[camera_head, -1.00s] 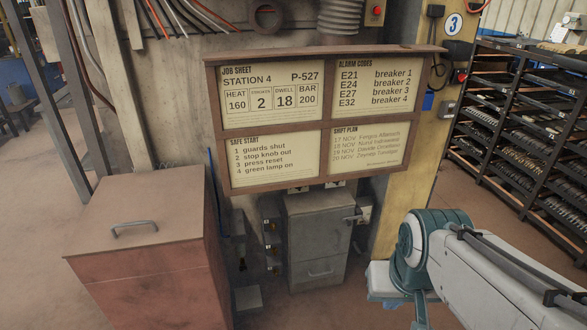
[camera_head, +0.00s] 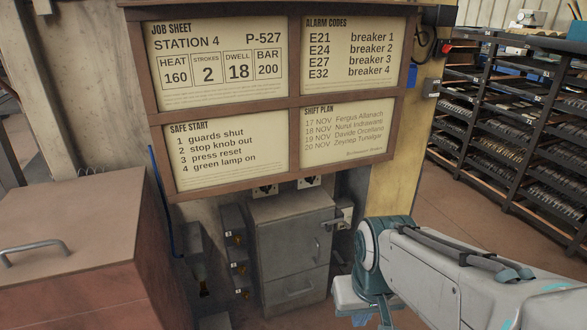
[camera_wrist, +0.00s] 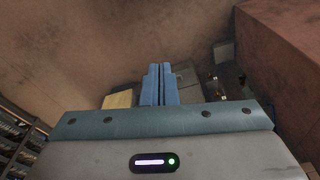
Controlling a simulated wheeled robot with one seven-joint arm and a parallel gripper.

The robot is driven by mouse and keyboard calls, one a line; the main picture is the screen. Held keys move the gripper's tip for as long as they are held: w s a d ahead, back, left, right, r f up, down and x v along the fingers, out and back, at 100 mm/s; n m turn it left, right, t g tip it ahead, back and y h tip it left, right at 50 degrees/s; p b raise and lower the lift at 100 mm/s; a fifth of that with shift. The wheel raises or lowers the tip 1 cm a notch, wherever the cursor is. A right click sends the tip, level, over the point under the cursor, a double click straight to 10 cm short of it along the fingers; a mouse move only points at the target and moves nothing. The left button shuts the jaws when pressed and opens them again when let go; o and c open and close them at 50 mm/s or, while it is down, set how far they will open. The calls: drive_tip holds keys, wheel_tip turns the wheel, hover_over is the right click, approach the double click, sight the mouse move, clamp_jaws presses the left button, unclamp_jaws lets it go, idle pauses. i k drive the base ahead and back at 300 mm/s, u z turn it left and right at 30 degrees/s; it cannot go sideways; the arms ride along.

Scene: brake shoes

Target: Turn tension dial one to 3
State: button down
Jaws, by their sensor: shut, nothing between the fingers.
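No dial labelled tension one can be read in these views. Two small pale plates with dark knobs, a left one (camera_head: 265,189) and a right one (camera_head: 308,182), show just under the notice board, partly cut off by its lower edge. Whether they are the tension dials I cannot tell. My gripper (camera_wrist: 160,67) shows in the wrist view with its blue fingers together and empty, away from any dial. In the head view my arm reaches in from the lower right, and the fingers cannot be made out.
The notice board (camera_head: 296,107) hangs above a grey cabinet (camera_head: 291,235). Small dark boxes with brass-coloured parts (camera_head: 238,240) stand left of the cabinet. A red-brown chest (camera_head: 75,270) fills the lower left. Dark racks (camera_head: 515,130) stand at right, with open floor before them.

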sight(310, 179)
drive_tip(key=u, duration=0.1)
drive_tip(key=i, duration=0.9)
drive_tip(key=z, duration=0.2)
